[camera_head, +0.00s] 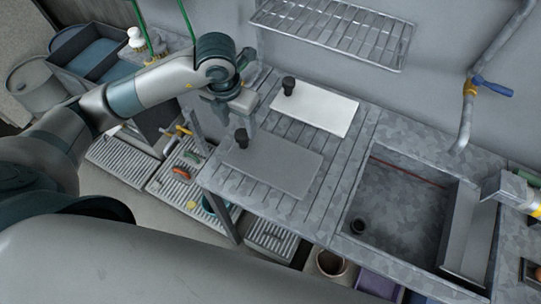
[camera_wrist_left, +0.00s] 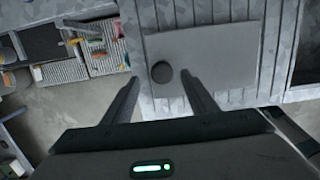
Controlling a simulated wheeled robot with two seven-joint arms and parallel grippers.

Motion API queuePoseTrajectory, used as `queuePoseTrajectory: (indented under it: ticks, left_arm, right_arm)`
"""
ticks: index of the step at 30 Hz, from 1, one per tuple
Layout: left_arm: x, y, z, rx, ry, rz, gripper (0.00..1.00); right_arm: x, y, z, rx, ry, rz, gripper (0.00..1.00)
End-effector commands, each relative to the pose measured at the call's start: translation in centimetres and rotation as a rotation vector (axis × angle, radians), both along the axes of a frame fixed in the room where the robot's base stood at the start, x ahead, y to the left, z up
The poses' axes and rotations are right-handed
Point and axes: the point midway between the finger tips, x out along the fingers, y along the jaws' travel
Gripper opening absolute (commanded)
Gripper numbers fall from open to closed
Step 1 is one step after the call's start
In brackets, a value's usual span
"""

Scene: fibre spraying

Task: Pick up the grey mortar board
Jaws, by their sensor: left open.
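The grey mortar board (camera_head: 275,166) lies flat on the slatted grey drainboard of the sink bench. A short black knob handle (camera_head: 241,138) stands up near its left end. My left gripper (camera_head: 238,118) is open and empty, just above and behind this knob in the head view. In the left wrist view the board (camera_wrist_left: 220,55) lies ahead of the open fingers (camera_wrist_left: 161,80), and its round black knob (camera_wrist_left: 161,72) shows between and just beyond the fingertips. I see no contact. My right gripper is not in view.
A white board (camera_head: 322,110) with a similar black knob (camera_head: 288,85) lies behind the grey one. A sink basin (camera_head: 400,205) is to the right. A wire shelf (camera_head: 335,30) hangs on the wall above. Ribbed crates (camera_head: 125,158) stand low at the left.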

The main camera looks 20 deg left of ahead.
Motion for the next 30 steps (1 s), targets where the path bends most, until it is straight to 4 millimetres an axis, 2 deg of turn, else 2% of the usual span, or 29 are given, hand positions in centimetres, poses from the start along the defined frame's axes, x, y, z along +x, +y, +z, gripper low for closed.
queuePoseTrajectory:
  ticks: [8, 14, 21, 30]
  left_arm:
    - [0.0, -0.1, -0.7, 0.0, 0.004, 0.001, 0.53]
    - [0.2, -0.4, -2.6, 0.0, 0.005, 0.002, 0.53]
    - [0.5, -0.5, -5.0, 0.0, 0.002, 0.001, 0.53]
    - [0.6, -0.4, -5.2, 0.0, 0.0, 0.0, 0.53]
  right_arm:
    - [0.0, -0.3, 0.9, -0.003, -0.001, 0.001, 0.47]
    - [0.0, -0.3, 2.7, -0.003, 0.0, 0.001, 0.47]
    - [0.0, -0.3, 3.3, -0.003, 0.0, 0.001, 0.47]
    - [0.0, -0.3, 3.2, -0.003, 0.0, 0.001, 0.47]
